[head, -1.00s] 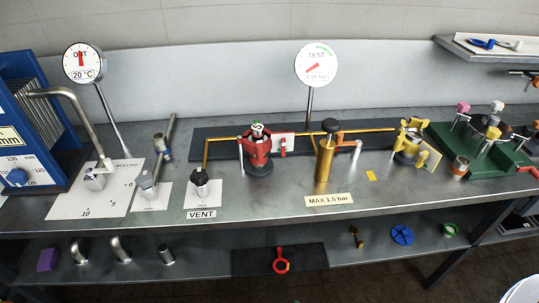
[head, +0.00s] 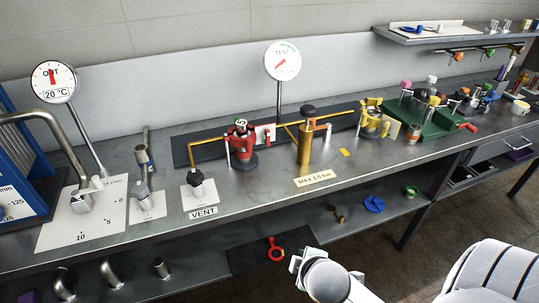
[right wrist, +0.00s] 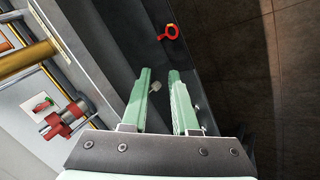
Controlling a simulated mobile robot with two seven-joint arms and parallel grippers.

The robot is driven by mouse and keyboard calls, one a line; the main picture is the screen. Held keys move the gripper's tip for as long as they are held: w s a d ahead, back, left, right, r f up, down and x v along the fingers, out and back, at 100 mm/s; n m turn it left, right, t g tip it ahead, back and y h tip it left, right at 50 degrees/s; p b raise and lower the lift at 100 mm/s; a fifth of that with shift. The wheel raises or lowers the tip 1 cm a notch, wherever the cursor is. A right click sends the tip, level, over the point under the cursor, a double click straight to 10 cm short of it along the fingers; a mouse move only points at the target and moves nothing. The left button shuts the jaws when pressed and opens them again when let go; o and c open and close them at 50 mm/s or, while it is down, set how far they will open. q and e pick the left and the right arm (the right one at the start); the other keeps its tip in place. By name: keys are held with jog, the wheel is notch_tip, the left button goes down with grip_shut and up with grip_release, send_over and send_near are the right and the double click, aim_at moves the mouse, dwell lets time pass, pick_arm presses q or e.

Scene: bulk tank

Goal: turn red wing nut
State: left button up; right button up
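A red clamp-like fitting (head: 242,150) stands on the bench at the black strip, left of the brass cylinder. A green stand (head: 440,115) with several coloured knobs and a red handle (head: 466,127) sits further right. I cannot tell which red part is the wing nut. My right gripper (head: 297,262) is low in front of the bench edge, well away from these parts. In the right wrist view its two pale green fingers (right wrist: 160,72) are apart with nothing gripped. A red part (right wrist: 58,128) shows at left there. My left gripper is out of view.
A brass cylinder (head: 304,145) and yellow clamp (head: 371,122) stand between the red fitting and green stand. Two gauges rise behind. The lower shelf holds a red ring tool (head: 274,249), also in the right wrist view (right wrist: 170,32). The bench front (head: 390,165) has free room.

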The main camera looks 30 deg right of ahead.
jog(key=w+d+r+n+t+h, duration=0.3)
jog(key=w+d+r+n+t, duration=0.25)
jog(key=w+n, duration=0.4)
jog(key=n+t+y, duration=0.2)
jog(key=n+t, duration=0.3)
jog(key=n, duration=1.1)
send_near(269, 138)
jog(key=shift+m, duration=0.35)
jog(key=x, duration=0.9)
jog(key=shift+w+f, duration=0.1)
jog(key=shift+w, duration=0.1)
jog(key=shift+c, duration=0.4)
grip_shut()
